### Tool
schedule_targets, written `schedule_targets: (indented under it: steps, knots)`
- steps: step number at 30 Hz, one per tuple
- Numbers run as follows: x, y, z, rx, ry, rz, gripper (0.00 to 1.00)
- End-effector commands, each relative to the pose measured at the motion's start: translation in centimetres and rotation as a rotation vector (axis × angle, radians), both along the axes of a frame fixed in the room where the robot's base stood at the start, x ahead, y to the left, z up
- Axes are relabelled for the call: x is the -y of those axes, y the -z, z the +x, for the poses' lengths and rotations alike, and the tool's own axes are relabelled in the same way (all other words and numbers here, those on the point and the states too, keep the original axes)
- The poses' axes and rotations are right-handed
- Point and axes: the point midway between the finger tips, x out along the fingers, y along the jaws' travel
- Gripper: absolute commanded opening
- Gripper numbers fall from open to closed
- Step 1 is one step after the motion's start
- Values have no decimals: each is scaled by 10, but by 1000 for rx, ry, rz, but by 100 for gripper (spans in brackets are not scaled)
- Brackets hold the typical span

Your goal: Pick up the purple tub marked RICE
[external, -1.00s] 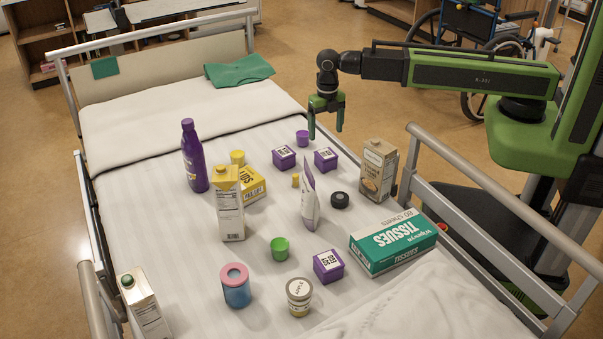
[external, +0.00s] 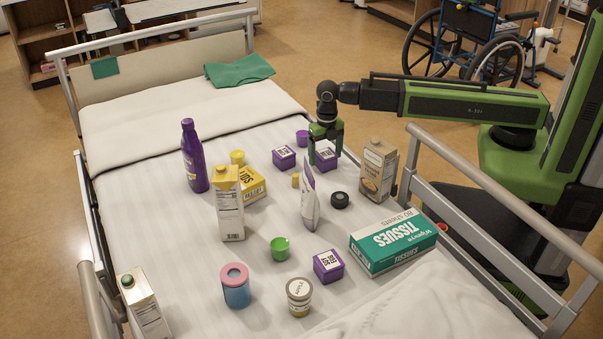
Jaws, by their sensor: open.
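Three similar purple tubs with white labels stand on the bed: one (external: 327,162) at my gripper, one (external: 284,158) just left of it, and one (external: 328,265) nearer the front. The label print is too small for me to tell which says RICE. My gripper (external: 326,152) points down, open, with its green fingers around or just in front of the first tub's upper part. I cannot tell whether they touch it.
A small purple cup (external: 302,137) stands behind. A white-purple pouch (external: 309,196), a black puck (external: 340,200) and a beige carton (external: 377,171) stand close by. The tissue box (external: 393,241) lies by the bed rail (external: 490,215). The far bed sheet is clear.

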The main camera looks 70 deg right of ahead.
Motion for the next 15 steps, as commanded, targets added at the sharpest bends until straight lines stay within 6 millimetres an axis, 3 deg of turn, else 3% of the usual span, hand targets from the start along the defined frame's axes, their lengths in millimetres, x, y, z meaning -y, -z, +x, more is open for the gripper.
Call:
schedule_targets:
  steps: [2,15]
  knots:
    - [0,-1,0,0,0,0,82]
    - [0,-1,0,0,0,0,25]
